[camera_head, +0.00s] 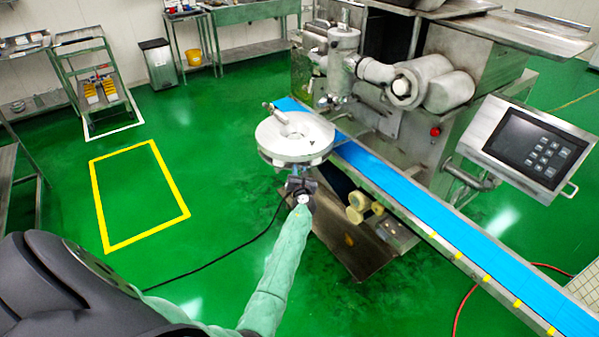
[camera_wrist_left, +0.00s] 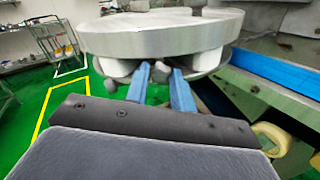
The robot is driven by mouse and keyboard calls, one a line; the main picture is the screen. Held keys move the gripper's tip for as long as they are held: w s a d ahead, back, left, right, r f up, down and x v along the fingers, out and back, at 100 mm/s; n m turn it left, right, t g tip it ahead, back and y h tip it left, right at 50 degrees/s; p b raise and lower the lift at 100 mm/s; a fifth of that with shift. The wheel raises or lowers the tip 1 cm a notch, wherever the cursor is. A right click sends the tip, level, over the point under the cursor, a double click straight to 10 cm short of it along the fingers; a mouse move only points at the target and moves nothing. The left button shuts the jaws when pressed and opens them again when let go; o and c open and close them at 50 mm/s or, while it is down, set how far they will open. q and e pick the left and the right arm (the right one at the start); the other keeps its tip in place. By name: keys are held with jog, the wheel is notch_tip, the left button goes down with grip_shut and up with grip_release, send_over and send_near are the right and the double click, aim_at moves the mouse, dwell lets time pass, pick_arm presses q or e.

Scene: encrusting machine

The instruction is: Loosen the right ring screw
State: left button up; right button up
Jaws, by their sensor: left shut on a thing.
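A round metal disc unit (camera_head: 283,135) with a rod on top stands beside the blue conveyor in the head view. In the left wrist view its thick rim (camera_wrist_left: 165,36) fills the upper middle, with white blocks beneath. My left gripper (camera_head: 299,174) is under the near edge of the disc. In the left wrist view, its two blue fingers (camera_wrist_left: 161,76) are closed around a small grey ring screw (camera_wrist_left: 161,71) below the rim. The fingers partly hide the screw, and its thread is not visible. My right gripper is in neither view.
The blue conveyor belt (camera_head: 430,207) runs to the lower right past the disc. A control panel (camera_head: 528,143) stands right of it. Yellowish rollers (camera_head: 361,207) sit below the belt. Green floor to the left is open, with a black cable (camera_head: 222,257) across it.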

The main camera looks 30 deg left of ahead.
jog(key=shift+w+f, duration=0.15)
pick_arm(q)
jog(key=shift+f+n+b, duration=0.1)
jog(key=shift+n+b, duration=0.25)
jog(key=shift+n, duration=0.05)
jog(key=n+b, duration=0.3)
jog(key=n, duration=0.1)
jog(key=shift+f+n, duration=0.1)
jog(key=shift+n, duration=0.3)
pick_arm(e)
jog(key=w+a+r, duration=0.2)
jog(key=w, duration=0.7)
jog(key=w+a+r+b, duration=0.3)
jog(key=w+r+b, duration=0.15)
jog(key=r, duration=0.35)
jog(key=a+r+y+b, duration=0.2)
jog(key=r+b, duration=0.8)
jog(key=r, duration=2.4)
pick_arm(q)
jog(key=n+b, duration=0.4)
jog(key=n, duration=2.3)
jog(key=shift+f, duration=0.1)
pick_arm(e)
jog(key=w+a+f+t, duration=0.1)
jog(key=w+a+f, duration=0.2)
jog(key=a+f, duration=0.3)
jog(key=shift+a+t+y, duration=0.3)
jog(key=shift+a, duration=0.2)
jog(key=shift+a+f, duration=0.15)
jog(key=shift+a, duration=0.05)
